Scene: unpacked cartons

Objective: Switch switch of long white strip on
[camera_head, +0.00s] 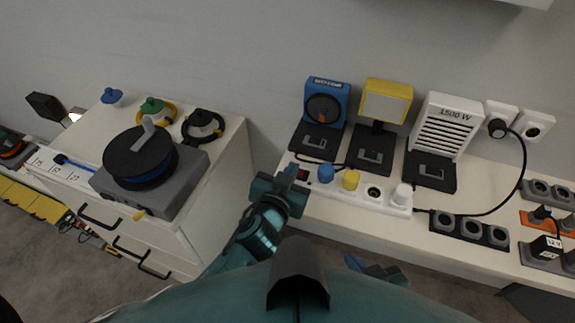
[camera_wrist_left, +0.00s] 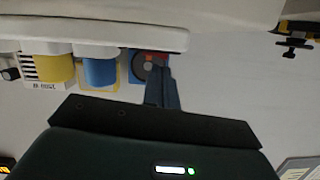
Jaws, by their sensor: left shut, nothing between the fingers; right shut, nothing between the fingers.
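The long white strip (camera_head: 338,186) lies along the front of the right-hand counter. Its red switch (camera_head: 303,174) is at the left end, beside a blue plug (camera_head: 325,173) and a yellow plug (camera_head: 351,180). My left gripper (camera_head: 291,171) is shut and empty at that left end, just beside the switch. In the left wrist view the shut fingers (camera_wrist_left: 160,72) point at the red switch (camera_wrist_left: 160,57) and partly cover it; I cannot tell whether they touch. The switch's position is too small to read. My right gripper (camera_head: 358,263) is shut low in the head view, away from the strip.
A blue motor (camera_head: 326,103), a yellow lamp (camera_head: 386,101) and a white heater (camera_head: 441,125) stand behind the strip. A dark socket block (camera_head: 469,230) is to the right.

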